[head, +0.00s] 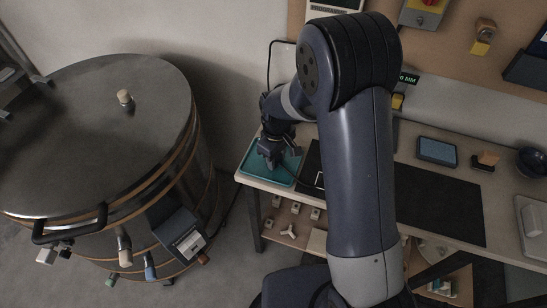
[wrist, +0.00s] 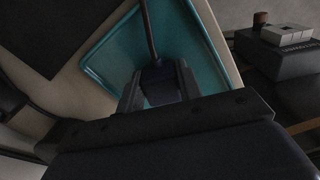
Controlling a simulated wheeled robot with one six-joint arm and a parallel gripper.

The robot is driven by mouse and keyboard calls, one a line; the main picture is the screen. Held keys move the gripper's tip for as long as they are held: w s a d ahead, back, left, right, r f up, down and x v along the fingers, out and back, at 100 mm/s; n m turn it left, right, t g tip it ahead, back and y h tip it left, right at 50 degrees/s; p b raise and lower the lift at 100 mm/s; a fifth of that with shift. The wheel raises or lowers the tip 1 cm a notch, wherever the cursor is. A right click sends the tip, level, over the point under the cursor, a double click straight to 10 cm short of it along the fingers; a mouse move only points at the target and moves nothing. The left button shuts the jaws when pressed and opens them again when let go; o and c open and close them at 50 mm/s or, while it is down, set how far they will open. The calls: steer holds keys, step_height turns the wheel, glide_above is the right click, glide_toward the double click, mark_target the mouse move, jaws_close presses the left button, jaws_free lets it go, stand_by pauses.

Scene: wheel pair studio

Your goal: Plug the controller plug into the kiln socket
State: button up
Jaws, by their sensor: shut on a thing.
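My gripper (head: 270,160) is low over the teal tray (head: 250,172) at the left end of the workbench. In the wrist view its fingers are shut on a dark plug (wrist: 157,80). A dark cable (wrist: 148,30) runs from the plug up across the teal tray (wrist: 103,55). In the head view the gripper mostly hides the plug. The large round kiln (head: 90,115) stands on the floor left of the bench, its grey lid closed. I cannot make out the kiln socket clearly in either view.
A grey box with a pale panel (head: 186,240) and several small fittings sit on the kiln's front side. A black mat (head: 440,205) covers the bench right of the tray. A blue-topped box (head: 437,151) and a dark bowl (head: 533,162) stand farther right. A gap separates kiln and bench.

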steer(key=shift+r+p, duration=1.1)
steer(key=shift+r, duration=0.7)
steer(key=o, duration=0.5)
steer(key=shift+c, duration=0.2)
steer(key=c, duration=0.5)
steer(key=shift+o, duration=0.2)
